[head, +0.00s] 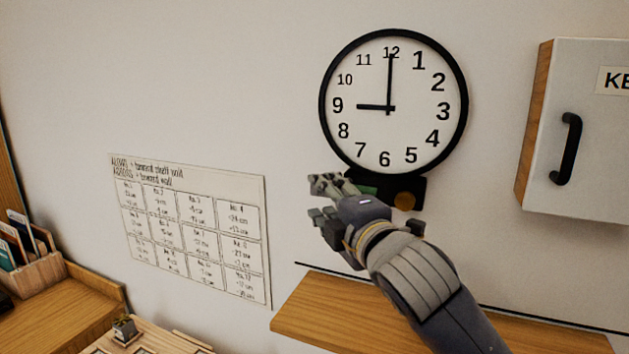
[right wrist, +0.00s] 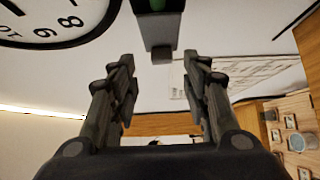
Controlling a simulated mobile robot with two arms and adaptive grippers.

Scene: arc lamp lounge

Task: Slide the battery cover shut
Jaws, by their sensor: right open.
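A round wall clock (head: 430,125) with a black rim hangs on the wall, and part of it shows at the upper left of the right wrist view (right wrist: 50,20). Below it is a black battery housing (head: 418,187) with an orange disc (head: 404,200) and a green strip (head: 363,189). My right gripper (head: 322,200) is open in front of the housing's left part and hides some of it. In the right wrist view, a dark piece (right wrist: 158,32) with green on it and a small tab hangs beyond the open, empty fingers (right wrist: 158,65). I cannot tell which part is the cover. My left gripper is out of view.
A wooden shelf (head: 310,307) juts from the wall below my right arm. A white cabinet (head: 590,120) with a black handle is at the right. A written wall chart (head: 190,225) is at the left, above a wooden desk (head: 60,310) with a card holder.

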